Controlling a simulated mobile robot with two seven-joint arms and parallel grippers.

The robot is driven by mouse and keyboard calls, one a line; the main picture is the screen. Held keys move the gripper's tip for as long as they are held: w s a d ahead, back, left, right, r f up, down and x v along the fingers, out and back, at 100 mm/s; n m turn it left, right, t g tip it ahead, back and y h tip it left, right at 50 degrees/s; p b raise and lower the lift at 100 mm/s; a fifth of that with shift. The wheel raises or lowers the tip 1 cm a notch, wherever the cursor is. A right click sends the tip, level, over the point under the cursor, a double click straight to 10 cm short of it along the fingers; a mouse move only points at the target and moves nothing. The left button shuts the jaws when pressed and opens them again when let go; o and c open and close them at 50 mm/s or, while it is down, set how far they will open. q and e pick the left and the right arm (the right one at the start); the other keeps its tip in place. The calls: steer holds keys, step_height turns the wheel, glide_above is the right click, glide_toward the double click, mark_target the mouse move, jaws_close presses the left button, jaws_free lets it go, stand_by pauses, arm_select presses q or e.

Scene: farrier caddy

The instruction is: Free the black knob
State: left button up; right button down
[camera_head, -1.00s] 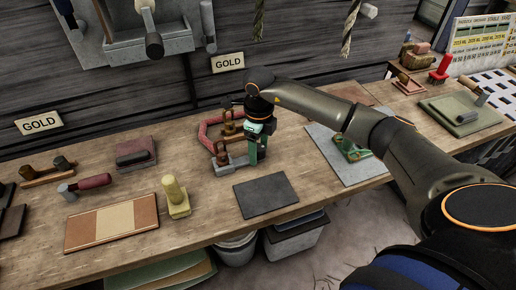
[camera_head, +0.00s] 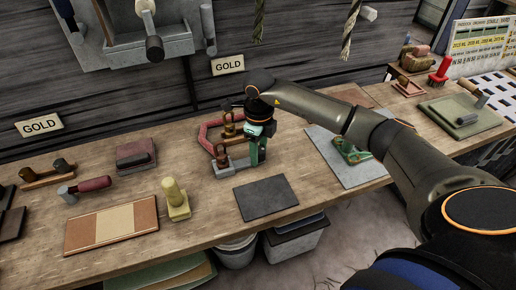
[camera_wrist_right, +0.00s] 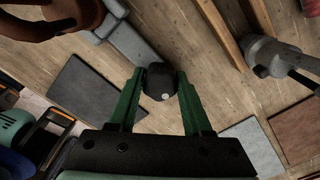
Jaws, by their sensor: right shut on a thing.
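The black knob (camera_wrist_right: 159,82) sits between the two green fingertips of my right gripper (camera_wrist_right: 160,90) in the right wrist view. The fingers are shut on its sides. A grey metal piece (camera_wrist_right: 124,38) lies right beside the knob; I cannot tell whether they are joined. In the head view my right gripper (camera_head: 256,153) points down at the bench, beside a grey-based tool with a brown upright part (camera_head: 222,157). The knob is hidden there by the gripper. My left gripper is not in view.
A dark flat pad (camera_head: 265,197) lies in front of the gripper. A red curved handle (camera_head: 207,130) is close behind left. A yellow stamp-like tool (camera_head: 176,198) and a striped board (camera_head: 110,222) are further left. A grey sheet (camera_head: 350,172) with a green tool lies right.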

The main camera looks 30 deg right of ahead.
steer(key=n+b, duration=0.1)
steer(key=n, duration=0.2)
steer(key=shift+f+b, duration=0.15)
steer(key=shift+b, duration=0.2)
steer(key=n, duration=0.2)
steer(key=shift+n+b, duration=0.35)
steer(key=shift+n, duration=0.55)
steer(key=n+b, duration=0.1)
steer(key=n, duration=0.2)
steer(key=n+b, duration=0.1)
steer(key=n, duration=0.2)
steer(key=shift+n, duration=0.3)
steer(key=shift+s, duration=0.1)
